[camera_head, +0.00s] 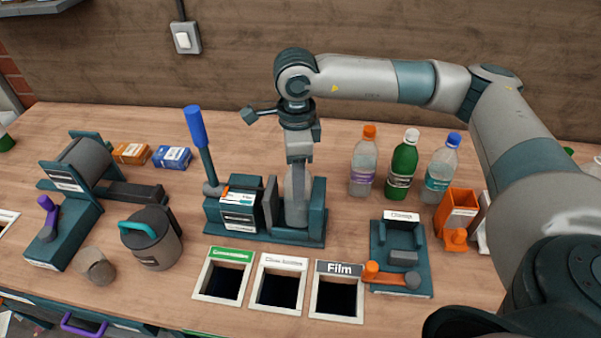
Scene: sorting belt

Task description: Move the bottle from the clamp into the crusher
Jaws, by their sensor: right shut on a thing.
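My right gripper (300,160) points straight down over the crusher and is shut on the top of the bottle. The bottle (297,198) is pale grey and upright, standing between the dark plates of the crusher; its top is hidden by the gripper. I cannot tell whether its base touches the crusher's floor. The crusher (236,217) is a dark teal machine with a tall blue-handled lever (197,130) raised at its left. The clamp (402,283), a teal plate with an orange handle, stands to the right with nothing in its jaws. My left gripper is out of view.
Labelled bin openings, one marked Film (338,268), lie in front of the crusher. A grey canister (152,240) and another machine (72,205) stand at left.

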